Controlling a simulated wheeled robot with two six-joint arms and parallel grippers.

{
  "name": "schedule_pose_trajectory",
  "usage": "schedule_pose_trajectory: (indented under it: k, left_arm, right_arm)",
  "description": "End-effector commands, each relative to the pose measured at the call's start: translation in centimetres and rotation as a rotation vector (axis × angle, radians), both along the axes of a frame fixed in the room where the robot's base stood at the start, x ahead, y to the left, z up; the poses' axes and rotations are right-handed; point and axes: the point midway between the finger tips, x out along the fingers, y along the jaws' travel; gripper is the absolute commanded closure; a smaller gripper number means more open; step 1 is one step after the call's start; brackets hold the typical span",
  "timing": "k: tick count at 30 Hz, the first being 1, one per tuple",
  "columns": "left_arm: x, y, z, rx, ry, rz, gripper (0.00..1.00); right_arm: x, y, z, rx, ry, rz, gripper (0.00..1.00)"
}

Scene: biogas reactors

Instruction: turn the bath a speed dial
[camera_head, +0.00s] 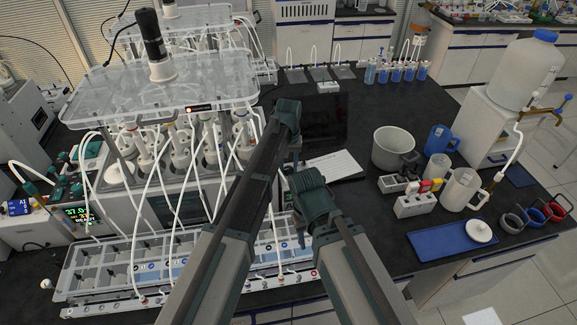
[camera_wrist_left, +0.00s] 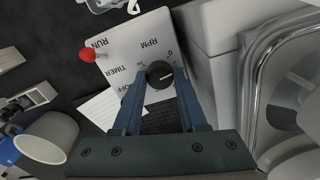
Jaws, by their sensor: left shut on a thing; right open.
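In the left wrist view, a black round dial (camera_wrist_left: 159,73) with a pale pointer line sits on a light grey control panel (camera_wrist_left: 128,40), beside the printed word RPM. The panel also reads TIMER, RUN and OFF. My left gripper (camera_wrist_left: 161,80) has one finger on each side of the dial and is shut on it. In the head view my left gripper (camera_head: 294,150) points down behind the bath row, and my arm hides the dial there. My right gripper (camera_head: 302,240) is lower, open and empty, above the front trough.
A red-tipped toggle (camera_wrist_left: 87,56) stands on the panel near RUN. Clear lids and tubing of the bottle bath (camera_head: 160,90) crowd the left. A white pot (camera_head: 392,148), jugs and a blue tray (camera_head: 452,240) stand at right.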

Motion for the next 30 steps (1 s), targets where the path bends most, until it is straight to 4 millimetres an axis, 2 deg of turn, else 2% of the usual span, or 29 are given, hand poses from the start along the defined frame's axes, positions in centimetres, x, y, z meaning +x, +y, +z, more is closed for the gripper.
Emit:
schedule_pose_trajectory:
  k: [18,30]
  left_arm:
    - [-0.01,0.00,-0.01,0.000,0.000,-0.539,1.00]
    - [-0.02,0.00,-0.01,0.000,0.000,-0.731,1.00]
  right_arm:
    - [0.00,0.00,-0.01,0.000,0.000,0.000,0.50]
    - [0.00,0.00,-0.01,0.000,0.000,0.000,0.50]
